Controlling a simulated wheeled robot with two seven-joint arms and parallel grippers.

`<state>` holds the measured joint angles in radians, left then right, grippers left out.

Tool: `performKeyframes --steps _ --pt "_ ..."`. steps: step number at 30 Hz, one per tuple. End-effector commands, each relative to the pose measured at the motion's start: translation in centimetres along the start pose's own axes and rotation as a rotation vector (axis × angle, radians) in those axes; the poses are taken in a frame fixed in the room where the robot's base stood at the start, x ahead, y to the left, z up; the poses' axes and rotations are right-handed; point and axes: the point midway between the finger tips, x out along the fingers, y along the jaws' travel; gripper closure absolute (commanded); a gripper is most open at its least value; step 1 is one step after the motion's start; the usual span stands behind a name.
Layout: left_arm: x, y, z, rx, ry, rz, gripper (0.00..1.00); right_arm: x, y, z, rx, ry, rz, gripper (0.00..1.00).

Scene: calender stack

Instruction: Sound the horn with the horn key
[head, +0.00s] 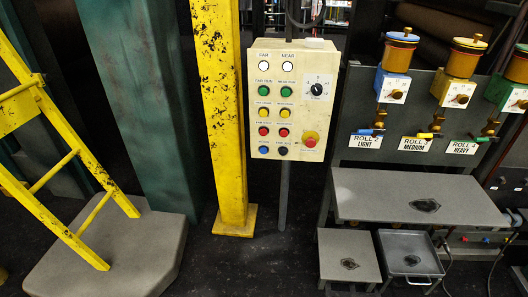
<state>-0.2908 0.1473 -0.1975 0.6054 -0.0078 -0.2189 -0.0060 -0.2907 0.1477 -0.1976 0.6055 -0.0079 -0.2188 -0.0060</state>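A cream control panel (293,45) stands upright on a post near the middle of the head view. It has two columns of round buttons: white, green, yellow and red pairs from top to bottom. The small labels above this bottom row are too small to read surely, so I cannot tell which one is the horn key. Neither of my grippers is in view, and nothing touches the panel.
A black rotary dial (317,89) and a red mushroom button (310,140) on yellow sit on the panel's right side. A yellow post (219,120) stands close left; a yellow ladder (75,205) is further left. A grey bench (375,190) and trays are right.

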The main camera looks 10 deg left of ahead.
Motion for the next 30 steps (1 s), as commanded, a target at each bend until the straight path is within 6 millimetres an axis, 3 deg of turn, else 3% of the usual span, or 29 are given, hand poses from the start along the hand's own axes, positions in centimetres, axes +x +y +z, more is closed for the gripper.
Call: performKeyframes --steps 30 --pt "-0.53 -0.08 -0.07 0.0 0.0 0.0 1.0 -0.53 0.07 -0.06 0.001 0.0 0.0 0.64"
